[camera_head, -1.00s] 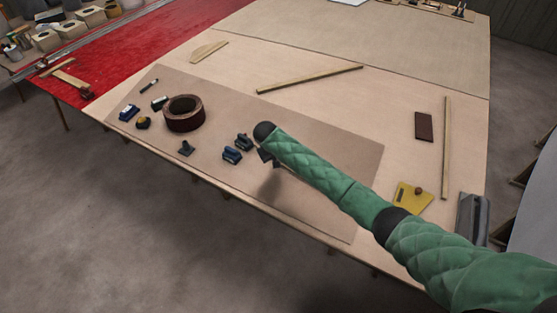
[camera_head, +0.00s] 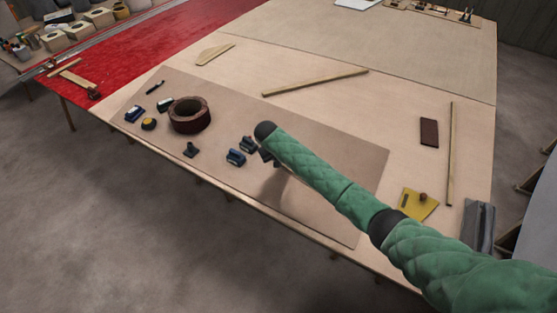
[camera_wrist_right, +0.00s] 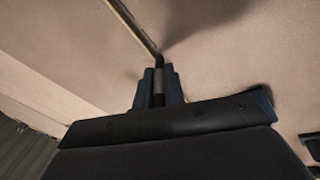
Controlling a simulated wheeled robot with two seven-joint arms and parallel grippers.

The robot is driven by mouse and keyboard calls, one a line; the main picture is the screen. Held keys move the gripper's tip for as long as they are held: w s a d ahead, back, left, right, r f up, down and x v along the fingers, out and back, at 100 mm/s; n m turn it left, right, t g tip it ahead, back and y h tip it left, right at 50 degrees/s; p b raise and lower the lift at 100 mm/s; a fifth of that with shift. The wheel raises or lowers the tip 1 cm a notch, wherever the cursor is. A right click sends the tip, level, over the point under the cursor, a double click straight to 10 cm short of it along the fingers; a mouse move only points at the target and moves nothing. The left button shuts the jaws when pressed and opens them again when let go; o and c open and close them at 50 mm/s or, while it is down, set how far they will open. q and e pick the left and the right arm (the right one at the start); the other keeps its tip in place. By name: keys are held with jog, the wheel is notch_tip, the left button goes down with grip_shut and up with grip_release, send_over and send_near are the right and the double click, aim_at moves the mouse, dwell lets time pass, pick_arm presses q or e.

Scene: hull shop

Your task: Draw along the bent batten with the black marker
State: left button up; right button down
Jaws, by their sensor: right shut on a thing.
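My right gripper (camera_wrist_right: 158,88) is shut on a slim dark rod with a grey band (camera_wrist_right: 158,76), which looks like the black marker. The rod stands between the blue-grey fingers in the right wrist view. A thin pale strip with a dark edge (camera_wrist_right: 133,25) runs from the top towards the rod's end; I cannot tell whether they touch. In the head view my green arm hides most of the gripper (camera_head: 267,156) over the brown sheet. A straight wooden batten (camera_head: 315,83) lies beyond the sheet, and another (camera_head: 451,155) lies at the right. No clearly bent batten shows. My left gripper is not in view.
A yellow plate with a knob (camera_head: 418,206) and a dark red block (camera_head: 429,132) lie at right.

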jog(key=shift+w+a, duration=0.15)
jog(key=shift+w+a, duration=0.2)
jog(key=shift+a, duration=0.05)
jog(key=shift+w+a, duration=0.1)
jog(key=shift+w+a, duration=0.4)
jog(key=shift+w+b, duration=0.1)
jog(key=shift+b, duration=0.2)
jog(key=shift+w+a, duration=0.4)
jog(key=shift+a, duration=0.1)
jog(key=shift+w+a+b, duration=0.35)
jog(key=shift+w+a, duration=0.05)
jog(key=shift+w, duration=0.05)
